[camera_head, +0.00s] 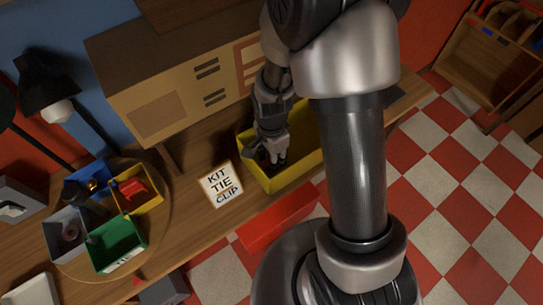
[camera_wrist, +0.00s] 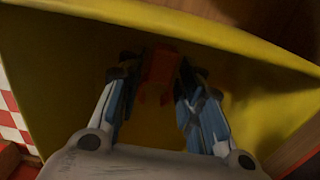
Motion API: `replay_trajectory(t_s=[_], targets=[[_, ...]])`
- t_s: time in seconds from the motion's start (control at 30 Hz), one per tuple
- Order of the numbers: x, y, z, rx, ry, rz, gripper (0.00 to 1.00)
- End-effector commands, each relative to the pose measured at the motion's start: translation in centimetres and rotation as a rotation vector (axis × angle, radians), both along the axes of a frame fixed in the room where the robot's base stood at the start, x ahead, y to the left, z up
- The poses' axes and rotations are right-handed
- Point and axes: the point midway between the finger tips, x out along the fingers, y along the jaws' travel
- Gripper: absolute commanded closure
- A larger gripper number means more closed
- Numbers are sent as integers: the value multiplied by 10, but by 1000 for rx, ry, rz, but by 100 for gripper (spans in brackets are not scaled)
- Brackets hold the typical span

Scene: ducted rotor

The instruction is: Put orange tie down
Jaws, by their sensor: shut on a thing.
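My gripper (camera_head: 272,163) is down inside the yellow bin (camera_head: 288,181) on the workbench. In the wrist view the two fingers (camera_wrist: 158,90) are shut on an orange-red piece, the orange tie (camera_wrist: 160,68), which shows between the fingertips. The yellow bin's walls (camera_wrist: 40,90) surround the fingers in that view. The picture is dark there, and I cannot tell whether the tie touches the bin floor. In the head view the tie is hidden by my gripper and the bin. A card reading KIT TIE CLIP (camera_head: 221,185) lies left of the bin.
A round tray (camera_head: 164,222) at left carries small blue, yellow, grey and green boxes; a red-orange item (camera_head: 133,188) is in the yellow one. A cabinet (camera_head: 170,85) stands behind. A red box (camera_head: 277,219) is at the bench's front. A black lamp (camera_head: 48,82) stands far left.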

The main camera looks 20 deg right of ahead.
Motion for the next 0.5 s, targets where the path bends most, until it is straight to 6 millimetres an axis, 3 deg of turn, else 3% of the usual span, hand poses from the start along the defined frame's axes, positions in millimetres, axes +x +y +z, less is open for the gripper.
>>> replay_trajectory(t_s=[0.07, 0.1, 0.37, 0.5], targets=[[0, 0, 0, 0, 0, 0, 82], [0, 0, 0, 0, 0, 0, 65], [0, 0, 0, 0, 0, 0, 48], [0, 0, 0, 0, 0, 0, 46]])
